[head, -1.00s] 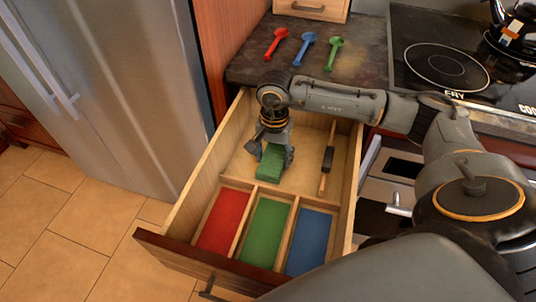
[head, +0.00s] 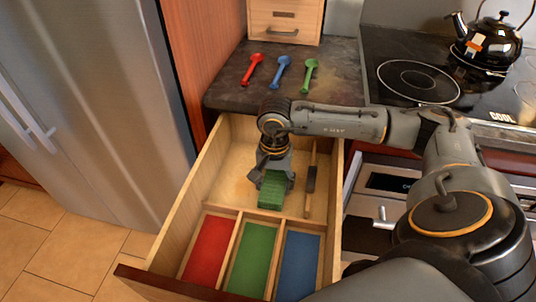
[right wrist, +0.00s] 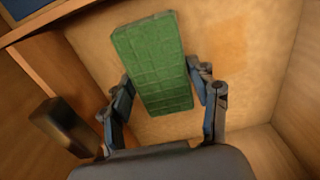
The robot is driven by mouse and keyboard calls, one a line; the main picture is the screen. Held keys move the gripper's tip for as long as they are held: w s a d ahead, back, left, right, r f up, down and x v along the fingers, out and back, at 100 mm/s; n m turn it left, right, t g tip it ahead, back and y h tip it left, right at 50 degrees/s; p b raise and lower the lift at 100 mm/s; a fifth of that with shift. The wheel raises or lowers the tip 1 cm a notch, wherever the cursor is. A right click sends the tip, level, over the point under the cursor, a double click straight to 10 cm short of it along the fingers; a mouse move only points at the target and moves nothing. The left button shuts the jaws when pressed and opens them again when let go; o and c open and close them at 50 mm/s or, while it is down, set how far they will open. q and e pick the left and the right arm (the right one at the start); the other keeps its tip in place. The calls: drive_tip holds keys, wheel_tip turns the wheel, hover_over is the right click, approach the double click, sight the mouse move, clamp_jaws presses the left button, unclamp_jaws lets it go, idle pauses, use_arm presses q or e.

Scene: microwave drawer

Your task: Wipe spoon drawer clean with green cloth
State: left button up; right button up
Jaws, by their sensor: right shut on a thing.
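The wooden drawer (head: 185,203) stands open below the counter. Its back part is a wide bay, and its front part has red, green and blue floored compartments. My right gripper (head: 271,178) reaches down into the back bay and is shut on the green cloth (head: 274,192), a thick block-like pad. In the right wrist view the cloth (right wrist: 153,65) sits between both fingers (right wrist: 165,95), over the wooden drawer floor. A faint darker orange patch (right wrist: 222,42) shows on that floor beside the cloth. Whether the cloth touches the floor is unclear. My left gripper is out of view.
A dark-headed tool with a wooden handle (head: 311,180) lies along the bay's right side. Red (head: 252,69), blue (head: 282,72) and green (head: 309,76) spoons lie on the counter (head: 225,92). A fridge (head: 105,100) stands at left; a kettle (head: 488,42) sits on the stove.

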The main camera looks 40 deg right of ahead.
sight(242, 186)
drive_tip(key=shift+w+a+f+b, duration=0.1)
drive_tip(key=shift+w+a+b, duration=0.2)
drive_tip(key=shift+w+a, duration=1.1)
drive_tip(key=shift+w, duration=0.15)
drive_tip(key=shift+w+a+b, duration=0.25)
drive_tip(key=shift+w+b, duration=0.1)
drive_tip(key=shift+w+a, duration=0.3)
drive_tip(key=shift+w, duration=0.1)
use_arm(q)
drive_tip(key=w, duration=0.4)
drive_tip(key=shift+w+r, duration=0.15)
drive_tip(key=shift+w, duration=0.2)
use_arm(e)
drive_tip(key=shift+w+a, duration=0.2)
drive_tip(key=shift+w, duration=0.05)
use_arm(q)
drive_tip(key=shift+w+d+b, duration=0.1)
drive_tip(key=shift+b, duration=0.2)
use_arm(e)
drive_tip(key=shift+a, duration=0.1)
